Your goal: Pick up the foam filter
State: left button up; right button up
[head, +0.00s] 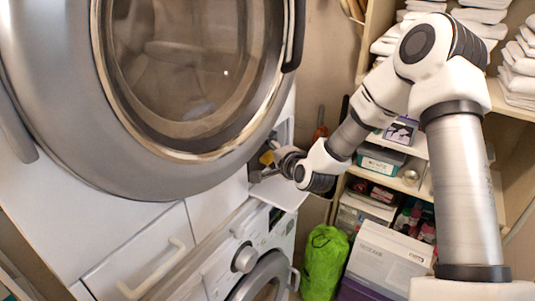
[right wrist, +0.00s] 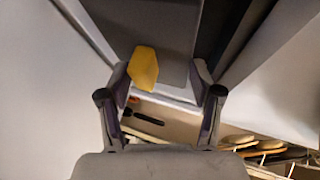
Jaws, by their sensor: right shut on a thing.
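My right gripper (head: 264,172) reaches to the opening below the big round door of the upper machine. It is shut on the foam filter (right wrist: 165,78), seen in the right wrist view as a grey block between the spread fingers. In the head view a yellow patch (head: 267,158) shows just above the gripper, and the filter's body is mostly hidden there. My left gripper is not in view.
The large round door (head: 200,150) hangs over the gripper from the upper left. A second white machine (head: 245,258) with a knob stands below. Shelves with folded white towels (head: 515,75) and boxes (head: 380,160) stand at the right. A green bag (head: 325,262) stands on the floor.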

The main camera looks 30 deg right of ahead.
pick_arm(q)
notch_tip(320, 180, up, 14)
jog(key=p, duration=1.3)
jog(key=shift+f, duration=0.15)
pick_arm(e)
jog(key=w+r+v, duration=0.1)
jog(key=r+v, duration=0.1)
jog(key=v, duration=1.3)
jog(key=shift+r, duration=0.35)
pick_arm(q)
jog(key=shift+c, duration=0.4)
pick_arm(e)
jog(key=shift+s, duration=0.15)
